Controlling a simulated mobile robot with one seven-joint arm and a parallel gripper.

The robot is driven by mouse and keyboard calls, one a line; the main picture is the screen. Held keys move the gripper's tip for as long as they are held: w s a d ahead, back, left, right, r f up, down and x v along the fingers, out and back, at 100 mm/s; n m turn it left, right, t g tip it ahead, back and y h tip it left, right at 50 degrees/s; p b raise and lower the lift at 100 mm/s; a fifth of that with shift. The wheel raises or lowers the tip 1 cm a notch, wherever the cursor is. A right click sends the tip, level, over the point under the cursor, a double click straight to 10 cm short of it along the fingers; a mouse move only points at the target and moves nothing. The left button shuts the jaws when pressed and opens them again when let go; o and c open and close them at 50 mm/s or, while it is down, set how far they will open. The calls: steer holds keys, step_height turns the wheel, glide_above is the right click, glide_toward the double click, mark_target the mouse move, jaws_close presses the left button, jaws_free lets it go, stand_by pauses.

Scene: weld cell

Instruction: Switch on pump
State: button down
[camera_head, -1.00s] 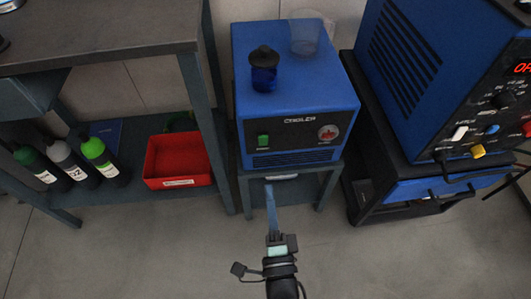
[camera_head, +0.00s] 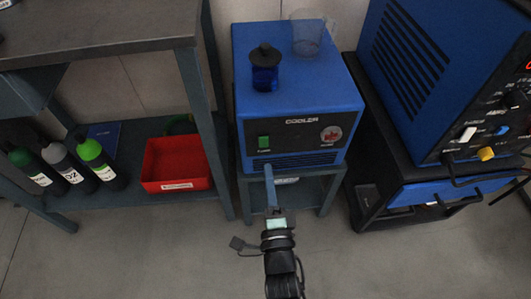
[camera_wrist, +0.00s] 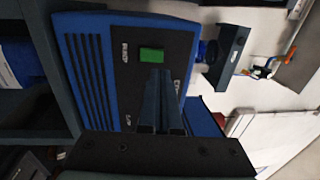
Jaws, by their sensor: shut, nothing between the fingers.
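The blue cooler box (camera_head: 298,90) stands on a small grey stand, with a black front panel reading "COOLER". A green switch (camera_head: 264,142) sits at the left of that panel; in the wrist view the green switch (camera_wrist: 152,55) has a "PUMP" label beside it. My gripper (camera_head: 269,168) is shut and empty, its fingers pointing at the panel just below the switch. In the wrist view my gripper (camera_wrist: 160,75) has its tips close to the switch and overlapping its lower edge in the picture; I cannot tell whether they touch.
A black-capped blue bottle (camera_head: 265,70) and a clear cup (camera_head: 307,38) stand on the cooler. A blue welding machine (camera_head: 430,75) is at right. A workbench (camera_head: 100,35) is at left, with a red bin (camera_head: 178,164) and several bottles on its shelf. The floor in front is clear.

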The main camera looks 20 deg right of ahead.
mark_target(264, 140)
steer(key=b+x, duration=0.1)
steer(key=x, duration=0.4)
steer(key=shift+w+d+b, duration=0.1)
steer(key=shift+w+b, duration=0.25)
steer(key=shift+w+d+r, duration=0.1)
steer(key=shift+w, duration=0.3)
steer(key=shift+w+r, duration=0.15)
